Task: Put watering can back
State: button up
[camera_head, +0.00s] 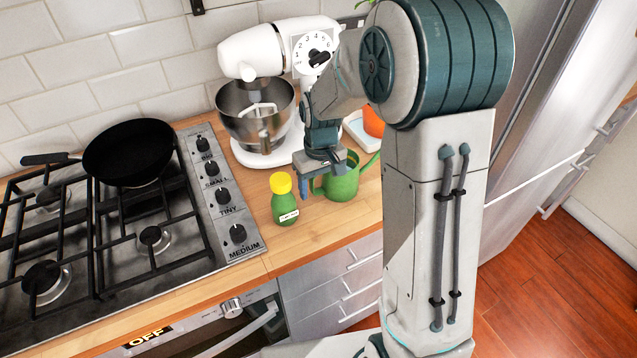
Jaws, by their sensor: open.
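The green watering can (342,183) stands upright on the wooden counter, right of the green bottle. Its spout points up to the right, and part of it is hidden by my arm and gripper. My gripper (312,185) points down at the can's left side, by its handle. The jaws are open, and one finger shows in front of the can's left edge. I cannot tell whether a finger touches the can.
A green bottle with a yellow cap (284,200) stands close left of my gripper. A white stand mixer (262,140) with a steel bowl is behind. A stove (140,235) with a black pan (130,152) is at left.

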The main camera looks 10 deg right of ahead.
notch_tip(320, 180, up, 12)
jog(key=shift+d+f, duration=0.1)
jog(key=shift+d, duration=0.05)
jog(key=shift+s+r, duration=0.1)
jog(key=shift+r, duration=0.15)
jog(key=s+d+m+t, duration=0.1)
jog(key=s+d+m, duration=0.1)
jog(key=s, duration=0.7)
jog(key=s+d+m+t, duration=0.1)
jog(key=s+d+t, duration=0.1)
jog(key=s, duration=0.8)
jog(key=shift+d+m, duration=0.4)
jog(key=shift+d, duration=0.25)
